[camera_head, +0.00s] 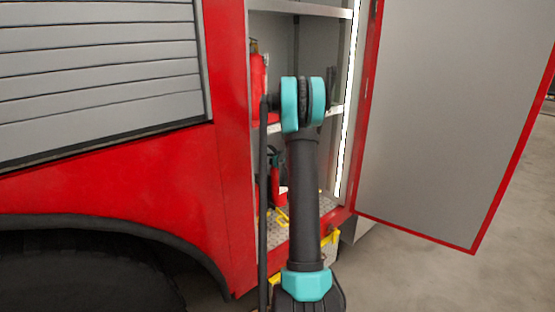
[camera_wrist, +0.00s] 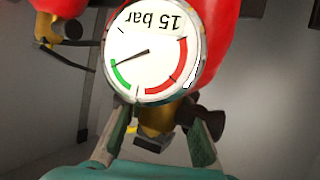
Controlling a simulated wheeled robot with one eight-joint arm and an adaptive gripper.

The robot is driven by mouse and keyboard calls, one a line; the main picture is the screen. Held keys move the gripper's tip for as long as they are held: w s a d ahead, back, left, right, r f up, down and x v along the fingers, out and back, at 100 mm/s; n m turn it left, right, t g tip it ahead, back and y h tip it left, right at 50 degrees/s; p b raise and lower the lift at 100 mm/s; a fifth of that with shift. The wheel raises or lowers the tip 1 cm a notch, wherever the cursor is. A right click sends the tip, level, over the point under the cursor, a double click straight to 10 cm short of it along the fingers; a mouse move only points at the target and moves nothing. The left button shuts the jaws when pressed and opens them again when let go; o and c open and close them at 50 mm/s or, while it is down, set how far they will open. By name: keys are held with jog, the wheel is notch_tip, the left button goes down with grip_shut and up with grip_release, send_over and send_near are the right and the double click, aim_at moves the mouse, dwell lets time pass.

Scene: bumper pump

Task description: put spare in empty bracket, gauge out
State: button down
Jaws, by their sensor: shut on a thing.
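In the wrist view my gripper (camera_wrist: 157,118) is shut on the brass neck of a red extinguisher (camera_wrist: 222,22). Its round white gauge (camera_wrist: 150,55) faces the wrist camera, with "15 bar" upside down in the picture and the needle near the green arc. In the head view my arm covers the middle of the open locker, and my gripper cannot be made out. A red extinguisher (camera_head: 259,88) shows on the upper shelf, and a red thing with a black top (camera_head: 278,180) shows lower down, partly hidden. Yellow bracket parts (camera_head: 283,216) show on the locker floor.
The grey locker door (camera_head: 435,110) stands open to the right. Red truck bodywork (camera_head: 120,185) is at left. A shelf edge (camera_head: 336,110) crosses the locker.

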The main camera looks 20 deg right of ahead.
jog(key=shift+f, duration=2.05)
jog(key=shift+w+f, duration=0.2)
jog(key=shift+f, duration=0.35)
jog(key=c, duration=1.3)
grip_release()
jog(key=shift+a, duration=0.1)
jog(key=shift+o, duration=0.4)
jog(key=shift+s, duration=0.1)
jog(key=v, duration=1.2)
jog(key=shift+f, duration=0.1)
